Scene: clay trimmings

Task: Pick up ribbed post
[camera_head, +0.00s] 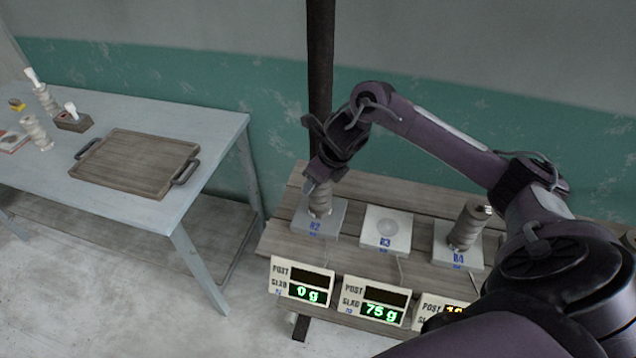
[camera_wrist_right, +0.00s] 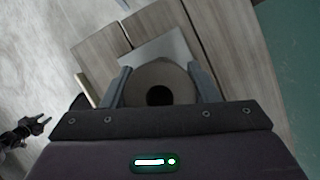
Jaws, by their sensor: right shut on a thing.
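The grey ribbed post (camera_head: 320,200) stands upright on the left scale plate (camera_head: 331,216), marked 2. My right gripper (camera_head: 322,182) comes down on it from above and is shut on its upper part. In the right wrist view, the post's round top with a dark hole (camera_wrist_right: 160,84) sits between the two fingers of my right gripper (camera_wrist_right: 162,88). A second ribbed post (camera_head: 467,228) stands on the right scale plate, marked 4. My left gripper (camera_wrist_right: 38,127) shows small at the left of the wrist view, its fingers apart and empty.
Display boxes line the bench front; the left (camera_head: 301,283) reads 0 g, the middle (camera_head: 374,302) 75 g. A dark pole (camera_head: 320,80) rises behind. A wooden tray (camera_head: 135,162) lies on the left table.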

